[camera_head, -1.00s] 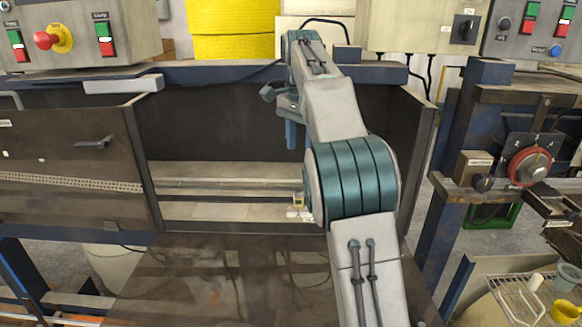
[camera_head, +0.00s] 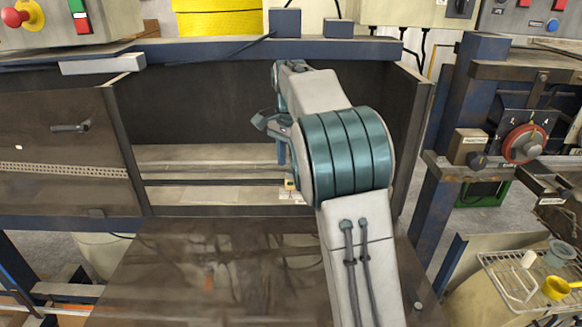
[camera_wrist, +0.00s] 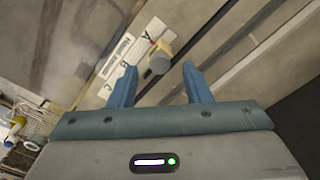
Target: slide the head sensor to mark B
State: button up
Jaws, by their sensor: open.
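The head sensor (camera_wrist: 160,60) is a small yellowish block with a grey round knob, seen in the wrist view just beyond and between my fingertips. In the head view the sensor (camera_head: 290,184) is a small yellow spot low in the recess, partly hidden by my arm. A white label plate (camera_wrist: 124,52) with dark lettering and round marks lies beside it; I cannot read which mark is B. My gripper (camera_wrist: 160,68) is open, its two blue fingers apart, with nothing visibly held. In the head view one blue finger (camera_head: 281,152) hangs above the sensor.
A dark slot (camera_head: 215,182) runs sideways along the recess floor. A dark side wall (camera_head: 408,140) bounds the recess at right, and a blue beam (camera_head: 220,50) crosses above. A brown panel (camera_head: 60,150) stands at left. A wire rack (camera_head: 520,285) is at lower right.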

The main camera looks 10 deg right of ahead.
aim_at(290, 180)
jog(key=shift+f, duration=1.05)
grip_shut()
